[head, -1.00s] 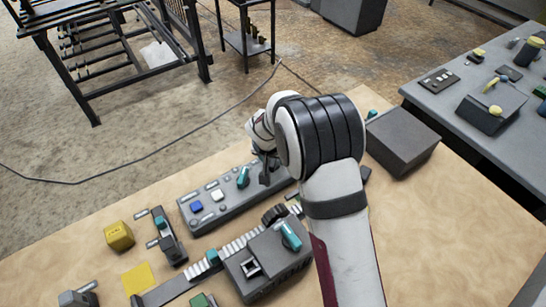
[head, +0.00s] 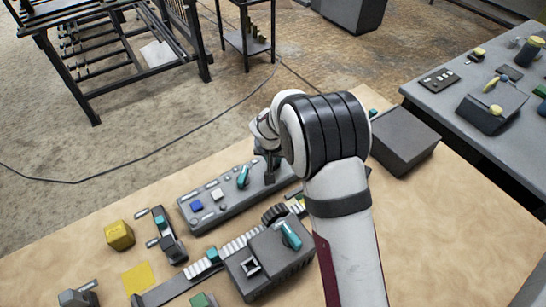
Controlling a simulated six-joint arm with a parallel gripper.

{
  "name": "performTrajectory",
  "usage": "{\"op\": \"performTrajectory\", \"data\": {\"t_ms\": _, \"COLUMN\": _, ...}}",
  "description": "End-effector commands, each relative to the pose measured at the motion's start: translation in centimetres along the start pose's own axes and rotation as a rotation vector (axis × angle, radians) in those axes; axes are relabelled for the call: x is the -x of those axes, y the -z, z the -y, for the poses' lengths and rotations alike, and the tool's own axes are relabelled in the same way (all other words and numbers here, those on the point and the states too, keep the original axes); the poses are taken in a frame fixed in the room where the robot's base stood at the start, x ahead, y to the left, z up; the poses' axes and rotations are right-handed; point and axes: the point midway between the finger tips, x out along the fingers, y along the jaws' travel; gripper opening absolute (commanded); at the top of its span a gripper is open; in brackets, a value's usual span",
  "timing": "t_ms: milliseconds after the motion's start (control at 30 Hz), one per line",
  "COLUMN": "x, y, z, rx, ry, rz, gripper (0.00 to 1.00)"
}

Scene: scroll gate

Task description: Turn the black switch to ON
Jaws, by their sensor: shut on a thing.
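The grey control panel (head: 222,207) lies on the table left of my arm, with a blue button, a white button and a teal knob (head: 243,177) on its top. My gripper (head: 270,172) points down at the right part of this panel, just right of the teal knob. It is shut on a dark piece there, which I take for the black switch. My fingers and arm hide most of that switch, so its position and any ON mark cannot be read.
In front of the panel is a dark box with a teal handle (head: 290,235) and a white toothed strip (head: 236,246). A yellow block (head: 119,236) and a small teal-lever unit (head: 166,236) are at the left. A dark grey box (head: 405,143) stands right of my arm.

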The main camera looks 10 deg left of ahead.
Motion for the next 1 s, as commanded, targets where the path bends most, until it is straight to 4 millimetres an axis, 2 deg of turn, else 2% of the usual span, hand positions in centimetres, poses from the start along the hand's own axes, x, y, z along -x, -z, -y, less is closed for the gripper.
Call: {"op": "performTrajectory", "data": {"t_ms": 1000, "x": -0.08, "y": 0.27, "z": -0.53, "rx": 0.848, "ry": 0.355, "rz": 0.000, "gripper": 0.00}}
